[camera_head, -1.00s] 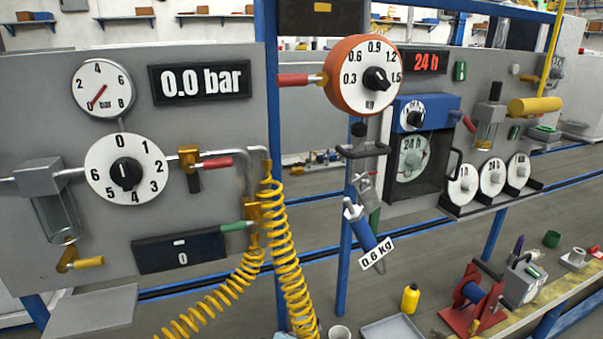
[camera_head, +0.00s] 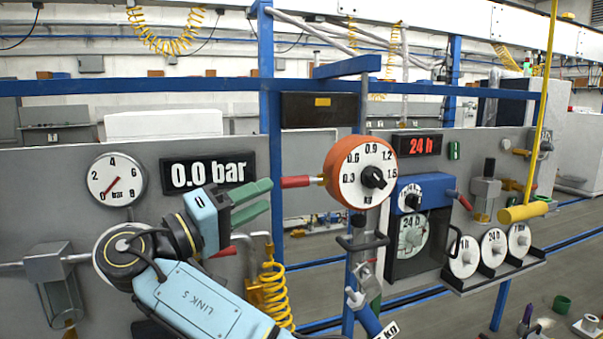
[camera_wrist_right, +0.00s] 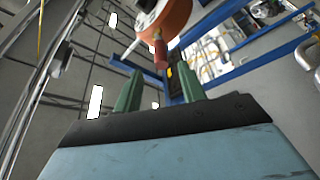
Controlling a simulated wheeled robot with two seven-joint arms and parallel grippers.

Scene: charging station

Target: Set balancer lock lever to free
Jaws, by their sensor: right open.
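The balancer (camera_head: 346,190) is an orange drum with a white dial marked in kg and a black knob. Its lock lever (camera_head: 296,182) has a red grip and a brass base, and sticks out to the left, roughly level. My right gripper (camera_head: 269,197) is open, its green fingers just left of the lever's tip, with nothing between them. In the right wrist view, the lever's red grip (camera_wrist_right: 160,52) shows beyond and between the open fingertips (camera_wrist_right: 160,71), apparently apart from them. The balancer (camera_wrist_right: 166,18) is behind it. My left gripper is not in view.
A blue post (camera_head: 268,110) stands behind the gripper. The pressure panel (camera_head: 75,215) is to the left, partly covered by my right arm. A blue timer box (camera_head: 440,188) is close to the right of the balancer. A tool with a weight tag (camera_head: 368,318) hangs below.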

